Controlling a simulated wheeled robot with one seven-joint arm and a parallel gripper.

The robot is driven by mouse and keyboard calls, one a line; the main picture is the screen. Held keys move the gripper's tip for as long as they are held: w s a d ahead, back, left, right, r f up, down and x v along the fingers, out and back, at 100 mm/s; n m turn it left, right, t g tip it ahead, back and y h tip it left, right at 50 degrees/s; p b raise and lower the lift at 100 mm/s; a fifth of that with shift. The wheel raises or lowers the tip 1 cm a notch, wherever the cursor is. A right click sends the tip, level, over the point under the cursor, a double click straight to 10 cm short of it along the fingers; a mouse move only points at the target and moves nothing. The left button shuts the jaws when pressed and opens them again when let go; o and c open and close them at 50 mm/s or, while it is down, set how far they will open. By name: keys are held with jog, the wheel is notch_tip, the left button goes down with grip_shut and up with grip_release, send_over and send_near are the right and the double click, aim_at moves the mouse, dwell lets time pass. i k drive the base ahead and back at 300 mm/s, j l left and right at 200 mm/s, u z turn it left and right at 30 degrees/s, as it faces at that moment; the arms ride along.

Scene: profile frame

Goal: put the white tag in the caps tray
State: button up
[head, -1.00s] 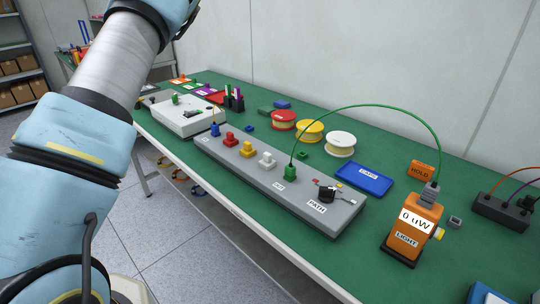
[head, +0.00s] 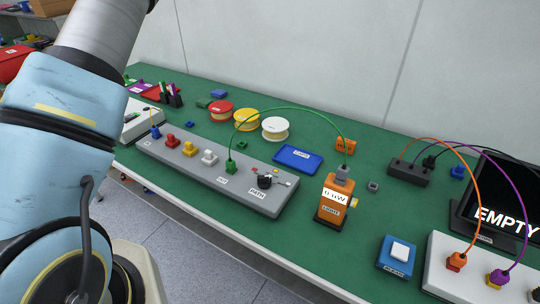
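The caps tray (head: 292,161) is a shallow blue tray with a white label, lying on the green bench top behind the grey panel. Small pale and reddish pieces (head: 283,183) lie by the black knob (head: 265,182) at the right end of the panel. They are too small for me to tell whether one is the white tag. My gripper is out of view; only my arm's blue and grey links show at the left.
The grey panel (head: 190,170) carries coloured plugs; a green cable arches to the orange meter (head: 331,205). Spools (head: 275,129) stand behind. A blue box with a white pad (head: 398,257), a white unit (head: 440,270) and a screen stand right. Bench is clear between meter and blue box.

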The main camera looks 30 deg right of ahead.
aim_at(298, 160)
jog(key=l+z, duration=0.15)
jog(key=z, duration=0.25)
jog(key=i+l+z, duration=0.15)
jog(key=z, duration=0.3)
jog(key=i+l+z, duration=0.1)
jog(key=z, duration=0.3)
